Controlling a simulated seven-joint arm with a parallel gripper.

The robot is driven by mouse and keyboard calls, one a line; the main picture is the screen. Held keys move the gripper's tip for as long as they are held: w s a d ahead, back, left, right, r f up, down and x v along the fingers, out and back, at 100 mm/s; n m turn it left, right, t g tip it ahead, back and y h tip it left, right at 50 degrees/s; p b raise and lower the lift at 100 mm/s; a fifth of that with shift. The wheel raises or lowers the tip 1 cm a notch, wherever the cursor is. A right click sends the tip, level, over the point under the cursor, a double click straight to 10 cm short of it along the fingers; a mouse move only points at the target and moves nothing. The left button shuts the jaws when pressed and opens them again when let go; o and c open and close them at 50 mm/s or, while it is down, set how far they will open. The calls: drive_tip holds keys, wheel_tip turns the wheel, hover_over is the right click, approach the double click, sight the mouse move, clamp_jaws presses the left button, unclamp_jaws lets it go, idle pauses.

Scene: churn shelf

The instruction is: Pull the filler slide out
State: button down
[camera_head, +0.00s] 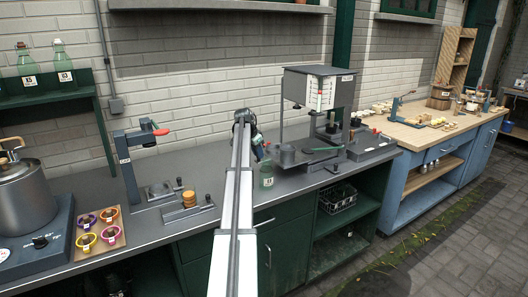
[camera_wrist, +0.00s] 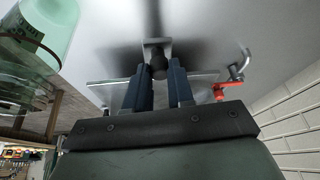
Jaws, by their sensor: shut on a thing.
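The filler (camera_head: 342,92) is a grey boxed machine on the dark counter, right of centre in the head view. A low plate with a grey cup-like part (camera_head: 285,156) sits at its foot. My gripper (camera_head: 262,152) is at this side of it, left of the cup; its fingertips are hard to make out there. In the wrist view my gripper (camera_wrist: 158,76) is shut on a dark round knob (camera_wrist: 158,62), which stands before a small grey bracket (camera_wrist: 157,44). The knob appears to belong to the slide; how far the slide is out cannot be told.
A green glass bottle (camera_head: 267,174) stands at the counter's front edge close below my gripper, and fills the upper left of the wrist view (camera_wrist: 45,25). A press (camera_head: 130,165) stands left.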

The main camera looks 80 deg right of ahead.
drive_tip(key=c, duration=1)
unclamp_jaws()
drive_tip(key=v, duration=1.4)
drive_tip(key=shift+d, duration=0.15)
